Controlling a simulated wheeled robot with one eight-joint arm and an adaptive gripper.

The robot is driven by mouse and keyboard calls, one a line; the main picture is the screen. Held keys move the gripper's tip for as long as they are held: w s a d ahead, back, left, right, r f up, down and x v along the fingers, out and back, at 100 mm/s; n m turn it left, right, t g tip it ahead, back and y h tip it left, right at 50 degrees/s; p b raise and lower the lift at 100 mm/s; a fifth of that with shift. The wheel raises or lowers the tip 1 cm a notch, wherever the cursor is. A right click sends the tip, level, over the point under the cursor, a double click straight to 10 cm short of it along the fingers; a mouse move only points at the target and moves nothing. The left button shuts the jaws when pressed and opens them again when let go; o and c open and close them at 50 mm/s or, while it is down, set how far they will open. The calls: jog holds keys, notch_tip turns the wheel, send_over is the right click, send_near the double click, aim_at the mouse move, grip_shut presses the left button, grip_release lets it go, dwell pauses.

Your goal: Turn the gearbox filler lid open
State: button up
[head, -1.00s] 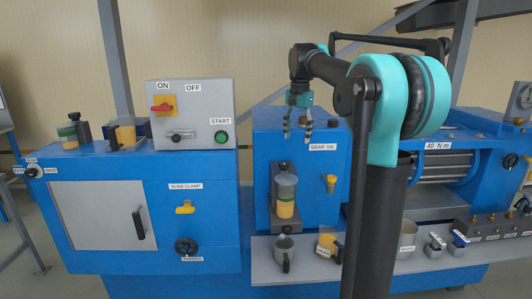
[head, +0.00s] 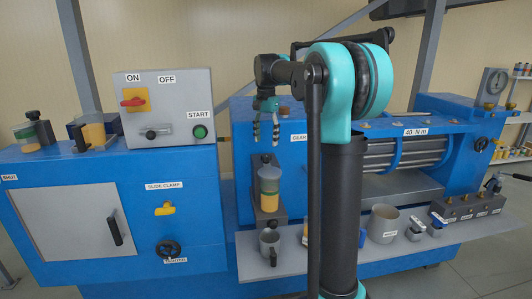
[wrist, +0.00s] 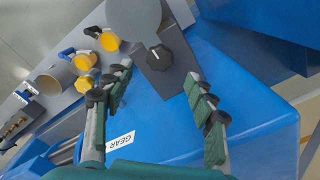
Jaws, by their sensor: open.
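The blue gearbox (head: 245,175) with a GEAR label (head: 298,138) stands behind my arm. A small brown cap (head: 284,110) on its top may be the filler lid; I cannot confirm this. My gripper (head: 266,140) points down, open and empty, in front of the gearbox's upper left part. In the wrist view, the open fingers (wrist: 158,78) are spread above a dark plate with a black knob (wrist: 158,57) bearing a white mark. A grey disc (wrist: 133,14) is beside the knob. No contact is visible.
A sight jar with orange liquid (head: 268,190) is on the gearbox front. The control box (head: 165,100) stands left. Pipes and clamps are right.

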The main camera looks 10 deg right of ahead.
aim_at(266, 155)
notch_tip(266, 155, down, 6)
dwell(0.4)
grip_shut()
dwell(0.3)
